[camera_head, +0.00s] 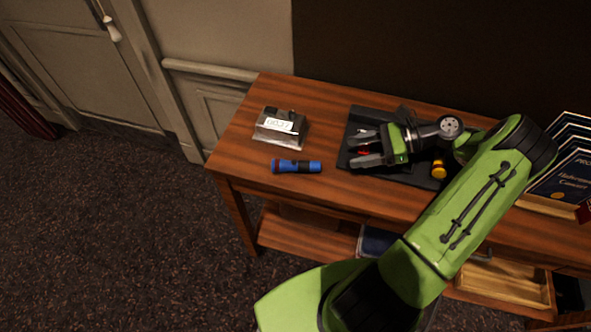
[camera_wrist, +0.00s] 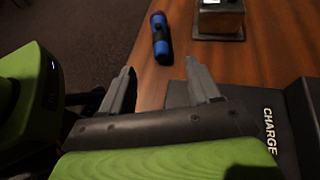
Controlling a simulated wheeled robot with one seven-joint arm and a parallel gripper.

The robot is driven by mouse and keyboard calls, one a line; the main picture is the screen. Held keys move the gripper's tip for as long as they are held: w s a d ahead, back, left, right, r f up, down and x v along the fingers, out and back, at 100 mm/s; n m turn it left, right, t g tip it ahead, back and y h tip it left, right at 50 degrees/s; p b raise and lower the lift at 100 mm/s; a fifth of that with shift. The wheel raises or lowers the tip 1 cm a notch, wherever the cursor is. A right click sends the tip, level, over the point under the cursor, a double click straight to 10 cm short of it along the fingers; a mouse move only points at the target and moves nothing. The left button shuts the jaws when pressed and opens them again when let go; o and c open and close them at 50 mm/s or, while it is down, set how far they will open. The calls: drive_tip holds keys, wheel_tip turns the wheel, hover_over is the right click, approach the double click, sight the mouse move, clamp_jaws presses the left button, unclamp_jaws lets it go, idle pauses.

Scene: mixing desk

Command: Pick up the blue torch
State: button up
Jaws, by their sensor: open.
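The blue torch (camera_head: 297,166) lies on its side on the wooden desk, near its front left edge. It has a blue body with dark bands. It also shows in the wrist view (camera_wrist: 160,37), beyond my fingertips. My gripper (camera_head: 362,149) is open above the black charging tray, to the right of the torch and apart from it. In the wrist view my two grey fingers (camera_wrist: 158,82) are spread with nothing between them.
A small device with a white label (camera_head: 281,126) sits behind the torch. The black tray (camera_head: 357,118), marked CHARGE in the wrist view, lies under my gripper with a yellow item (camera_head: 438,169) on it. Dark blue programmes (camera_head: 560,180) stand at the right. Bare wood surrounds the torch.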

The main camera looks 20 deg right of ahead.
sight(305, 163)
drive_tip(key=b+x, duration=0.5)
drive_tip(key=x, duration=1)
drive_tip(key=shift+a+f, duration=0.1)
drive_tip(key=shift+a, duration=0.25)
clamp_jaws()
